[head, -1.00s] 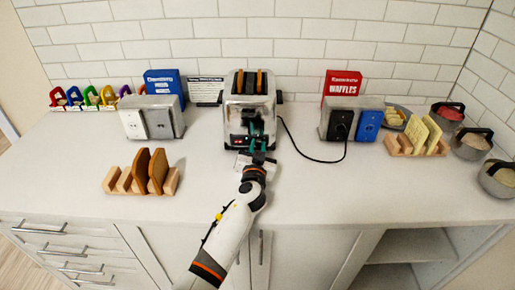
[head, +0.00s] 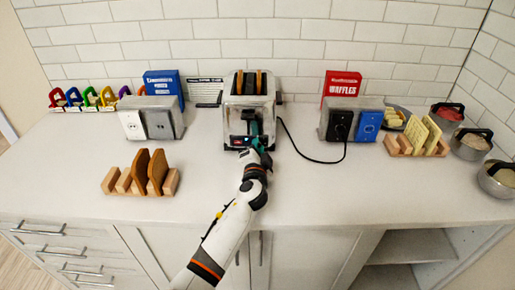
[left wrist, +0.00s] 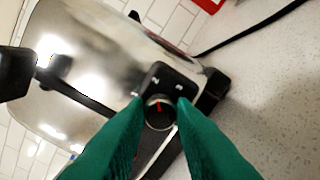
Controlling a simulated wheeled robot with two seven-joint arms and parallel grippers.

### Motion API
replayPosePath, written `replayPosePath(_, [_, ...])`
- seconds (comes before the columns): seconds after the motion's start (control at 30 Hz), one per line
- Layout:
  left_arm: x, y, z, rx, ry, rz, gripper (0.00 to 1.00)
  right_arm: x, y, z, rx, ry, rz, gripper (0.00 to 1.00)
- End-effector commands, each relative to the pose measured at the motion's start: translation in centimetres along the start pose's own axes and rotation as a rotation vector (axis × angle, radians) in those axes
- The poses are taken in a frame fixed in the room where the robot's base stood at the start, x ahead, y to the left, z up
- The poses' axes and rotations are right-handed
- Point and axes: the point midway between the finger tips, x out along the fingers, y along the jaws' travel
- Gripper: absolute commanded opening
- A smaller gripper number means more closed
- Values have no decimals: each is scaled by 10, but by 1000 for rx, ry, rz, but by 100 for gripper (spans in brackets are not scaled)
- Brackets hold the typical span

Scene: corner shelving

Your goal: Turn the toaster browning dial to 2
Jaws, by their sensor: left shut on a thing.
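The chrome toaster (head: 268,101) stands at the back middle of the counter, with brown slices (head: 261,82) in its top slots. Its front faces me. In the left wrist view the browning dial (left wrist: 159,111) is a small dark round knob with a red mark, set on a black plate (left wrist: 165,80) with pale numerals. The red mark points roughly up, towards the numeral that looks like 2. My left gripper (head: 257,138) is at the toaster's lower front. Its green fingers (left wrist: 159,118) are shut on the dial from both sides. The fingers hide the dial's sides. My right gripper is out of view.
A black cord (head: 300,150) runs from the toaster to the right outlet box (head: 325,123). Another outlet box (head: 131,122) stands left. A wooden rack (head: 172,181) with bread slices sits front left. The counter's front right is clear.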

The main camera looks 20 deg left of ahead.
Motion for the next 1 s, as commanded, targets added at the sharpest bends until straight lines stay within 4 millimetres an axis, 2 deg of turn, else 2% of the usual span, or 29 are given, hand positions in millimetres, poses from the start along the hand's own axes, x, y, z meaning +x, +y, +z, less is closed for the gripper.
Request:
replayPosePath(0.63, [0,-1,0,53,4,-2,0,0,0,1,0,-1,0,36])
replayPosePath(0.67, [0,-1,0,53,4,-2,26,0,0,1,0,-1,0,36])
replayPosePath(0.77, [0,-1,0,52,4,-2,42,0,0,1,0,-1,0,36])
replayPosePath(1.0, [0,-1,0,52,3,-1,45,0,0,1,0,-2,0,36])
